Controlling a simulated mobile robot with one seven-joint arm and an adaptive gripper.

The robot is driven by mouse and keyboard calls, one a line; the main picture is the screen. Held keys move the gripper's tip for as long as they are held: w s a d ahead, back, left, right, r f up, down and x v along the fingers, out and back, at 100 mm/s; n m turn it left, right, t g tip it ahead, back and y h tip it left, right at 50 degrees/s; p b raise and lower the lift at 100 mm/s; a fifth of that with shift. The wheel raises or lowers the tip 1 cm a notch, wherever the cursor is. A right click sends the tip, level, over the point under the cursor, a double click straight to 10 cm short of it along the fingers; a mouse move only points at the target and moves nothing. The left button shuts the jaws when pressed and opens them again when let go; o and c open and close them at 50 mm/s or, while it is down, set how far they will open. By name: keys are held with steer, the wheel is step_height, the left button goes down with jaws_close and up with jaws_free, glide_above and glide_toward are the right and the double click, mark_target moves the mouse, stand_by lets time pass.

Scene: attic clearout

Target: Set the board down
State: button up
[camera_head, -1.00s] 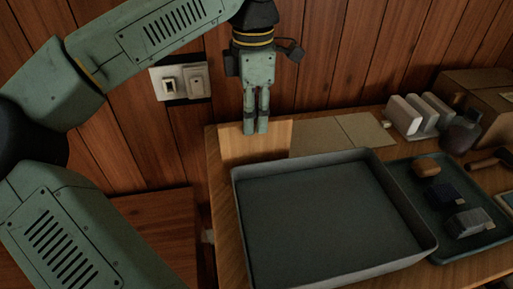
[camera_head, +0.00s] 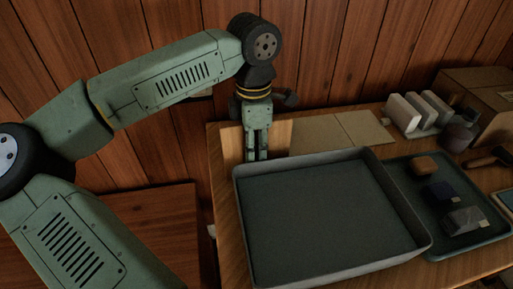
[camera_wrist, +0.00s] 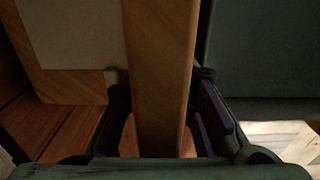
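The board is a pale wooden panel (camera_head: 282,138) at the left back of the table, behind the tray, with its broad face toward the head camera. Its lower part is partly hidden by the tray's rear wall. In the wrist view the board (camera_wrist: 160,65) is a thick wooden strip running between my fingers. My gripper (camera_head: 257,158) points down over the board's middle, and its fingers overlap the face in the head view. In the wrist view narrow gaps seem to show between the board and the fingers on both sides, so the gripper looks open around it.
A large grey tray (camera_head: 398,200) fills the table's front, close to my gripper. Flat tan sheets (camera_head: 345,132) lie right of the board. A smaller tray (camera_head: 480,238) with several small items, a white rack (camera_head: 412,113) and a cardboard box (camera_head: 485,95) stand farther right. The wooden wall is close behind.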

jaws_close()
stand_by(0.4)
